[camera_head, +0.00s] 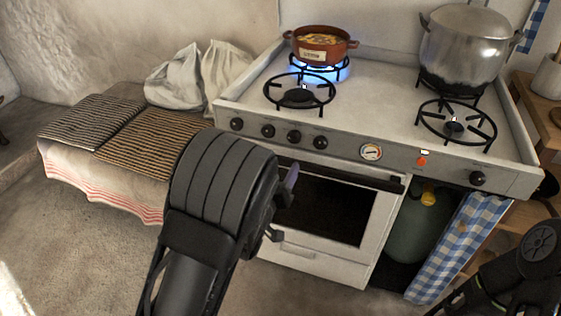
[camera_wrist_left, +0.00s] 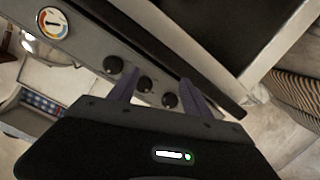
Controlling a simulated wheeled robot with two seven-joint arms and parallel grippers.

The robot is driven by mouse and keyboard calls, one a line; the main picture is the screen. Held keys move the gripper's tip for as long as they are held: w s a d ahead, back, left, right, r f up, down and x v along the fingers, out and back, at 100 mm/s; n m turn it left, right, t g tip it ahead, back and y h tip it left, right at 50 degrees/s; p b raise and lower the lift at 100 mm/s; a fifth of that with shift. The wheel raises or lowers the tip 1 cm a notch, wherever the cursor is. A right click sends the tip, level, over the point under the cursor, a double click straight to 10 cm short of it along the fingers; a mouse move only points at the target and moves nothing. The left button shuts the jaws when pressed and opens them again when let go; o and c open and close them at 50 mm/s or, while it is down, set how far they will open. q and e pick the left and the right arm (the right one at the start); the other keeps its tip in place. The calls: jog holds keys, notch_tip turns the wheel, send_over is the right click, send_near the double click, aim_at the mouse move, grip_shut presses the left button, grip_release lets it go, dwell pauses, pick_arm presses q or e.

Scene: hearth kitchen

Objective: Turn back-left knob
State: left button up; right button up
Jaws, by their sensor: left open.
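A row of black knobs sits on the stove's front panel: the leftmost knob (camera_head: 236,124), a second knob (camera_head: 268,131), a third knob (camera_head: 294,137) and one nearest the gauge (camera_head: 320,142). No readable label shows which is the back-left one. The back-left burner (camera_head: 338,72) burns blue under a brown pot (camera_head: 321,46). My left gripper (camera_head: 283,205) is open and empty in front of the oven, below the knobs. In the left wrist view its fingers (camera_wrist_left: 158,92) point at the panel, with a knob (camera_wrist_left: 145,84) between them in the picture; contact is not visible.
A gauge (camera_head: 371,151), an orange-red light (camera_head: 422,160) and another knob (camera_head: 477,178) are farther right. The oven handle (camera_head: 340,175) juts out below the panel. A large steel pot (camera_head: 463,46) stands at the back right. A cloth-covered bench (camera_head: 100,185) is at left.

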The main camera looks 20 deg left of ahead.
pick_arm(q)
jog(key=t, duration=0.2)
send_near(293, 140)
jog(key=w, duration=0.1)
jog(key=shift+w+a+r, duration=0.15)
jog(key=shift+w+r, duration=0.1)
jog(key=w, duration=0.7)
jog(key=shift+w+d+f, duration=0.1)
jog(key=shift+w+d, duration=0.15)
jog(key=shift+w, duration=0.15)
jog(key=shift+c, duration=0.5)
grip_shut()
